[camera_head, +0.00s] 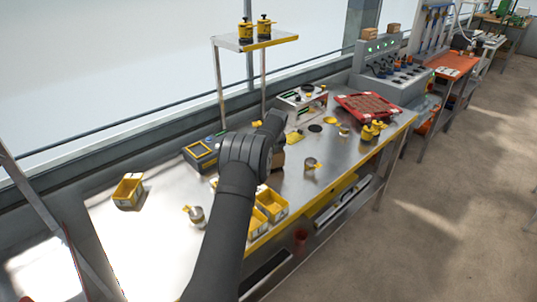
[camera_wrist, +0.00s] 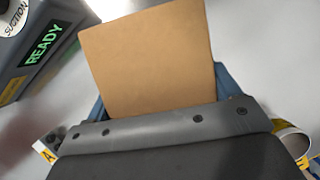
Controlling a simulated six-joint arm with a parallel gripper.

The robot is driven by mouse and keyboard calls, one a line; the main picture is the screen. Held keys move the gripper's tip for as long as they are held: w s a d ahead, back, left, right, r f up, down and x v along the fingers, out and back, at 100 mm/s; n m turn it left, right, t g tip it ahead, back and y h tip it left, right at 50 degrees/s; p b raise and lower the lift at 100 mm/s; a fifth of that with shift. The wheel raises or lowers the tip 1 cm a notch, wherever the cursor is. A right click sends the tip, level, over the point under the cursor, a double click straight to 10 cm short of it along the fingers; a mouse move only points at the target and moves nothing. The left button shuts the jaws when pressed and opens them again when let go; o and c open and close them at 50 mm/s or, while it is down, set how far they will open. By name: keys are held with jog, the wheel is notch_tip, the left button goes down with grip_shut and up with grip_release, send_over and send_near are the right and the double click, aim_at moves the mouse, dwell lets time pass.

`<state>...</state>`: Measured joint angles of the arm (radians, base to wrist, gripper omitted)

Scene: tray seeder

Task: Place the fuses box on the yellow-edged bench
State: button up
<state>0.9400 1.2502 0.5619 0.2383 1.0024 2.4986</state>
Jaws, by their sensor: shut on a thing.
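A plain brown cardboard box (camera_wrist: 150,60) fills the middle of the wrist view, between the blue fingers of my gripper (camera_wrist: 165,90). My gripper is shut on it. No lettering shows on the visible face, so I cannot read whether it is the fuses box. In the head view a small part of the brown box (camera_head: 278,158) shows beside my dark arm, over the middle of the yellow-edged bench (camera_head: 160,228). My arm hides most of the gripper there. I cannot tell whether the box touches the bench top.
A grey device with a yellow-framed screen (camera_head: 202,152) stands left of my gripper; its READY sign (camera_wrist: 44,44) shows close by. Bare steel lies at the bench's left.

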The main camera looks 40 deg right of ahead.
jog(key=shift+f, duration=0.4)
jog(key=shift+f, duration=0.15)
jog(key=o, duration=1.1)
jog(key=shift+c, duration=0.2)
jog(key=v, duration=1.2)
jog(key=shift+s, duration=0.1)
jog(key=x, duration=1.1)
jog(key=shift+w+d+f, duration=0.1)
jog(key=shift+w+f, duration=0.1)
jog(key=shift+f, duration=0.15)
jog(key=shift+r, duration=1.25)
